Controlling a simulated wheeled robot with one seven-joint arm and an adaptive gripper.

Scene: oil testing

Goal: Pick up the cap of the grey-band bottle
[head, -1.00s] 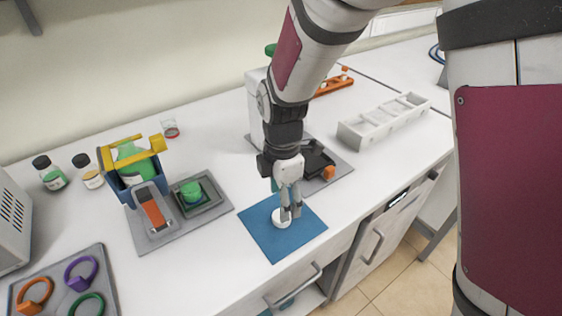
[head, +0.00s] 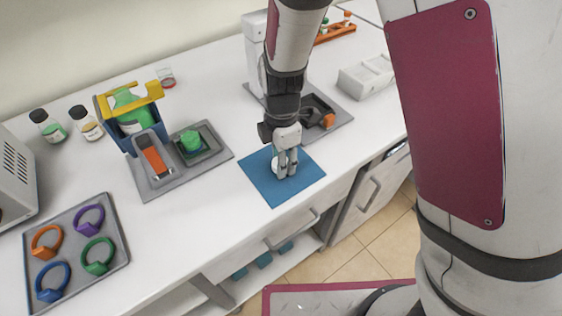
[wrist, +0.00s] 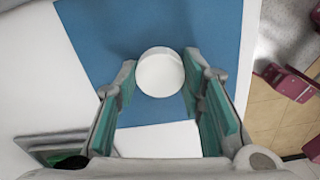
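A round white cap (wrist: 160,73) lies on the blue mat (wrist: 105,35) in the wrist view. My gripper (wrist: 162,85) is open, with its two green-padded fingers on either side of the cap and narrow gaps showing. In the head view my gripper (head: 286,174) points down over the blue mat (head: 262,187), and the white cap (head: 275,166) is partly hidden behind the fingers. Two dark-capped bottles, one with green contents (head: 48,126) and one with a pale label (head: 87,124), stand at the back left. I cannot tell a grey band on either.
A grey tray with colored rings (head: 112,270) lies at the front left. A blue-and-yellow holder (head: 130,112) and a green-topped container (head: 190,141) stand left of the mat. A white machine (head: 253,50) and a white rack (head: 366,76) are behind and right.

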